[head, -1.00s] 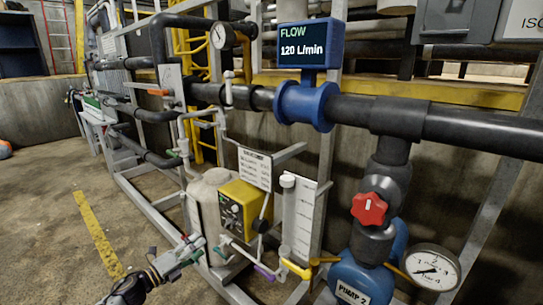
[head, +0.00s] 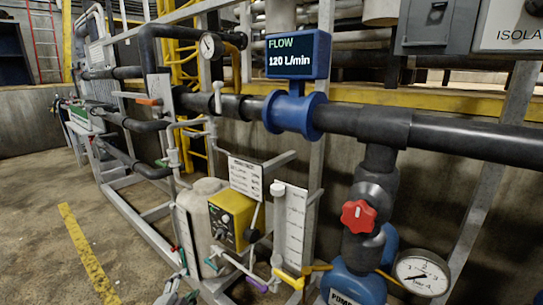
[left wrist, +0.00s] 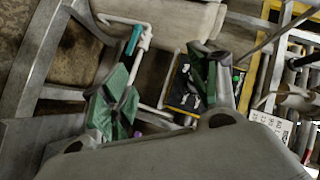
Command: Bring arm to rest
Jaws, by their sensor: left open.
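My left gripper (head: 176,290) is at the bottom edge of the head view, low in front of the frame of the dosing skid. Only its tips show there; the rest of the arm is cut off. In the left wrist view its two green-padded fingers (left wrist: 168,88) are spread apart. I see nothing held between them. Behind them are a white pipe with a teal band (left wrist: 135,42) and the yellow-edged dosing pump (left wrist: 190,92). In the head view the gripper is below and left of the yellow dosing pump (head: 232,218). My right gripper is not in view.
A pale tank (head: 203,225) stands beside the pump. The blue flow meter (head: 293,113), black pipe (head: 455,134), red valve knob (head: 358,216) and pressure gauge (head: 422,273) lie to the right. Bare floor (head: 40,260) with a yellow stripe (head: 88,255) is free at left.

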